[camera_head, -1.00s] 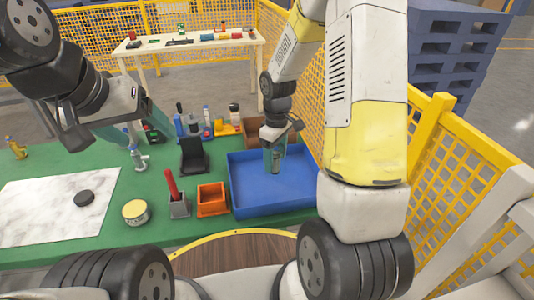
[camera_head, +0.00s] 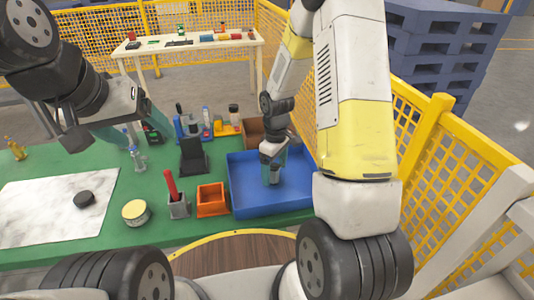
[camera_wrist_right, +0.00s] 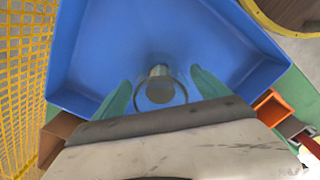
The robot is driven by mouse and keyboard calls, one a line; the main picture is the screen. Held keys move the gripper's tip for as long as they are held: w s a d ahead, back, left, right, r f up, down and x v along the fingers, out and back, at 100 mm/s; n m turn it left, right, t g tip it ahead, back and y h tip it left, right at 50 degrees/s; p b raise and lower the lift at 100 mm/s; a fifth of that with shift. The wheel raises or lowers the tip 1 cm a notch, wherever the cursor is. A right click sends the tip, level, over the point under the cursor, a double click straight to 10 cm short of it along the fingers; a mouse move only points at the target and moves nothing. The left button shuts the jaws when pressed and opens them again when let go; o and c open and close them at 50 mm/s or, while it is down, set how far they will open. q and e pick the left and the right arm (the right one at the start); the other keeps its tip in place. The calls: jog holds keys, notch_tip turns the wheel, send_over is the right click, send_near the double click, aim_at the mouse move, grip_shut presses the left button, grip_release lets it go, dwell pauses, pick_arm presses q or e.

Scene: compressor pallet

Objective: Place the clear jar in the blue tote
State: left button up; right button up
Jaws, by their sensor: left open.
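The clear jar (camera_wrist_right: 160,88) is between the two teal fingers of my right gripper (camera_wrist_right: 163,95) in the right wrist view, with a finger close against each side. In the head view my right gripper (camera_head: 271,170) is low inside the blue tote (camera_head: 238,185), pointing down; its fingers and arm largely hide the jar there. I cannot tell whether the jar touches the tote floor. The blue tote is otherwise empty and also fills much of the right wrist view (camera_wrist_right: 215,40). My left gripper (camera_head: 112,128) is open at the left, above the green table.
An orange bin (camera_head: 212,212) and a grey holder with a red-handled tool (camera_head: 178,210) stand left of the tote. A brown box (camera_head: 255,130) is behind it. A small clear bottle (camera_head: 138,160) stands near my left gripper. Yellow fencing (camera_head: 440,190) is at the right.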

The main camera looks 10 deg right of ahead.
jog(key=shift+r, duration=0.15)
jog(key=s+r+m+t, duration=0.15)
jog(key=s+r, duration=0.25)
jog(key=r, duration=0.8)
jog(key=s+r+m+t, duration=0.1)
jog(key=s+r+m, duration=0.2)
jog(key=r, duration=0.9)
jog(key=s+r+m+t+y, duration=0.2)
jog(key=s+r, duration=0.4)
jog(key=s, duration=0.5)
jog(key=shift+s+a+r+m+t, duration=0.15)
jog(key=shift+s+m+t, duration=0.1)
jog(key=shift+m+t, duration=0.75)
